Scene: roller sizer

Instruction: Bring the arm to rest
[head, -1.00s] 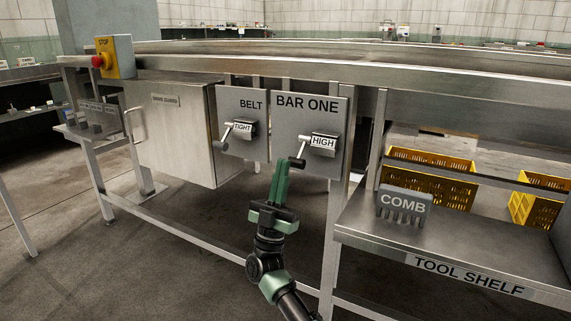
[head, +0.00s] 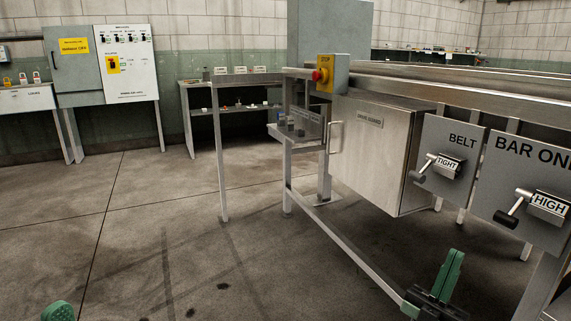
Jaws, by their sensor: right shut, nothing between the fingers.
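My right gripper (head: 451,268) is at the bottom right of the head view, its green fingers shut and pointing up, with nothing between them. It is below the BELT panel (head: 441,192) and apart from it. The BAR ONE panel (head: 515,219) is to its upper right, with a crank handle (head: 507,218) and a label reading HIGH. The BELT crank (head: 422,175) has a label reading TIGHT. A rounded green part (head: 58,311) shows at the bottom left edge; it may belong to my left arm, but its fingers cannot be made out.
The metal machine frame (head: 400,85) fills the right, with a steel guard box (head: 375,150) and a red stop button (head: 316,75). Its lower rail (head: 345,245) runs near my right gripper. Electrical cabinets (head: 127,65) and a shelf table (head: 232,110) stand behind. The floor at left is clear.

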